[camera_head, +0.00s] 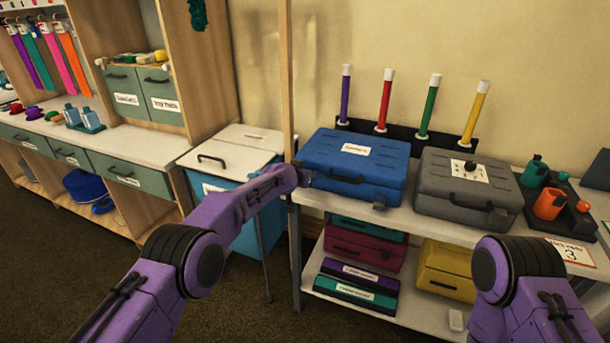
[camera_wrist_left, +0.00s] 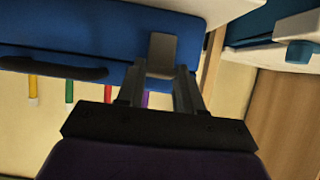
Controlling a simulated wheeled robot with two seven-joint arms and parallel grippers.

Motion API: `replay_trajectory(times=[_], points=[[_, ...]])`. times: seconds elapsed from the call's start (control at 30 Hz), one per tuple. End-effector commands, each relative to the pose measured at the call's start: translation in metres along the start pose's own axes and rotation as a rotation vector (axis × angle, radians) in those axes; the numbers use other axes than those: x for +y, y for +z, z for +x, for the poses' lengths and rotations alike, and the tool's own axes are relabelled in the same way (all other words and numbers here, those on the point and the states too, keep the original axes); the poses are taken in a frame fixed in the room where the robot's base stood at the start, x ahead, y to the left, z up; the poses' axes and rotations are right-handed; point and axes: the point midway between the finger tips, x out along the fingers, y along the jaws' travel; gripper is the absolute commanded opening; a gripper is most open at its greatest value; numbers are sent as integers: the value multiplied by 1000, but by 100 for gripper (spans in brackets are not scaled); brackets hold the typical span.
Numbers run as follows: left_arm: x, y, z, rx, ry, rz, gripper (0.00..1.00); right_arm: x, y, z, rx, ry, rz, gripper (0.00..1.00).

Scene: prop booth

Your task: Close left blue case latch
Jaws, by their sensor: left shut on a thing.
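The blue case (camera_head: 355,160) lies with its lid down on the shelf's top board, its black handle facing front. My left gripper (camera_head: 301,173) is at the case's left front corner. In the left wrist view, the grey left latch (camera_wrist_left: 165,48) stands at the tips of my left gripper (camera_wrist_left: 160,70), which is shut on it. That latch is hidden in the head view, and I cannot tell whether it is fastened. The right latch (camera_head: 379,206) shows at the case's lower front edge. Only part of my right arm shows; its gripper is out of view.
A grey case (camera_head: 468,188) stands just right of the blue case. A rack with several coloured sticks (camera_head: 385,100) is behind them. A wooden post (camera_head: 287,80) and a blue bin (camera_head: 230,165) are close on the left. More cases (camera_head: 365,250) fill the lower shelf.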

Motion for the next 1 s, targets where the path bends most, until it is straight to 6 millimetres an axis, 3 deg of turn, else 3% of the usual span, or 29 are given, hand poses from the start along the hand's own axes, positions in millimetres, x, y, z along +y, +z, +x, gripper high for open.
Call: replay_trajectory(times=[0.3, 0.33, 0.4, 0.77, 1.0], points=[[1, -2, 0, -1, 0, 0, 6, 0, 0, 0, 0, 0, 0, 43], [1, -2, 0, -1, 0, 0, 46, 0, 0, 0, 0, 0, 0, 43], [1, -2, 0, -1, 1, 0, 62, 0, 0, 0, 0, 0, 0, 43], [0, -3, -3, -1, 0, -2, 62, 0, -1, -2, 0, 0, 0, 43], [0, -4, -26, -2, 0, -2, 62, 1, -4, -8, 0, 0, 0, 43]])
